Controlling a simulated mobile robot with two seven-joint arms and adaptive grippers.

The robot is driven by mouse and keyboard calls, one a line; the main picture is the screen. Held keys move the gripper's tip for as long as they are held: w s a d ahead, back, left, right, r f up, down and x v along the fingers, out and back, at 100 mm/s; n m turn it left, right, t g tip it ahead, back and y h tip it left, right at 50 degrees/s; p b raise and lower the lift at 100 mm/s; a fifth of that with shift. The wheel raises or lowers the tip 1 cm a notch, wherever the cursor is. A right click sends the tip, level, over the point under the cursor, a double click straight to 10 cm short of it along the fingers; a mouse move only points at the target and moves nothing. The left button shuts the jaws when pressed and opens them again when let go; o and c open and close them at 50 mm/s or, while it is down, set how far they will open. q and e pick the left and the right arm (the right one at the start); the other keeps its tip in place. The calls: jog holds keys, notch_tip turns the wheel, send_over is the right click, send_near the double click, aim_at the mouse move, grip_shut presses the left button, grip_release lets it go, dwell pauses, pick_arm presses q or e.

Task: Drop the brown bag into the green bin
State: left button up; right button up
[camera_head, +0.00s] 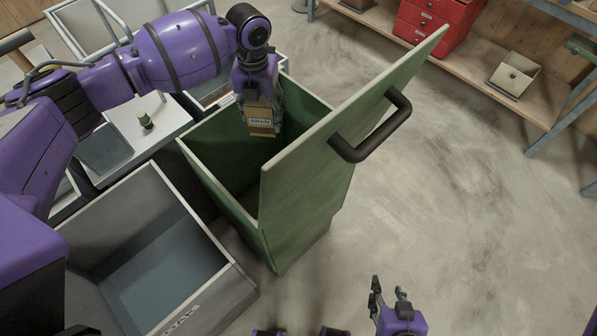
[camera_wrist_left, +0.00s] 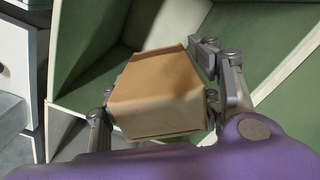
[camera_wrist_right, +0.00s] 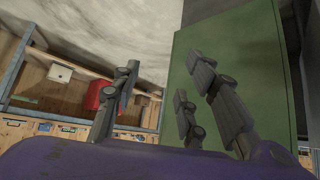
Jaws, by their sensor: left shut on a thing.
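The brown bag (camera_head: 261,119) carries a label that appears to read "GRAN". My left gripper (camera_head: 259,97) is shut on it and holds it over the opening of the green bin (camera_head: 225,195). In the left wrist view the bag (camera_wrist_left: 158,95) sits between both fingers, with green bin walls (camera_wrist_left: 255,40) behind it. The bin's lid (camera_head: 350,150), with a dark handle, stands raised on its right side. My right gripper (camera_head: 391,300) is open and empty, low in front of the bin. In the right wrist view its fingers (camera_wrist_right: 165,100) are apart.
A grey open bin (camera_head: 215,275) stands left of the green bin. A red drawer cabinet (camera_head: 437,25) sits on a wooden shelf at the back. The floor at right is clear.

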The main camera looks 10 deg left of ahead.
aim_at(262, 128)
pick_arm(q)
jog(key=shift+s+f, duration=0.15)
jog(key=shift+f, duration=0.4)
notch_tip(262, 128, down, 4)
jog(key=shift+a+f+b, duration=0.1)
jog(key=shift+b, duration=0.95)
jog(key=shift+f, duration=0.35)
jog(key=shift+r, duration=0.1)
pick_arm(e)
jog(key=shift+s+d+f, duration=0.2)
jog(key=shift+s+f, duration=0.05)
jog(key=shift+f, duration=0.25)
jog(key=shift+s+d+f, duration=0.2)
jog(key=shift+f, duration=0.3)
pick_arm(q)
jog(key=o, duration=1.4)
jog(key=shift+c, duration=0.2)
pick_arm(e)
jog(key=shift+s+f, duration=0.1)
jog(key=shift+f, duration=0.1)
pick_arm(q)
notch_tip(262, 128, up, 12)
pick_arm(e)
jog(key=shift+s, duration=0.1)
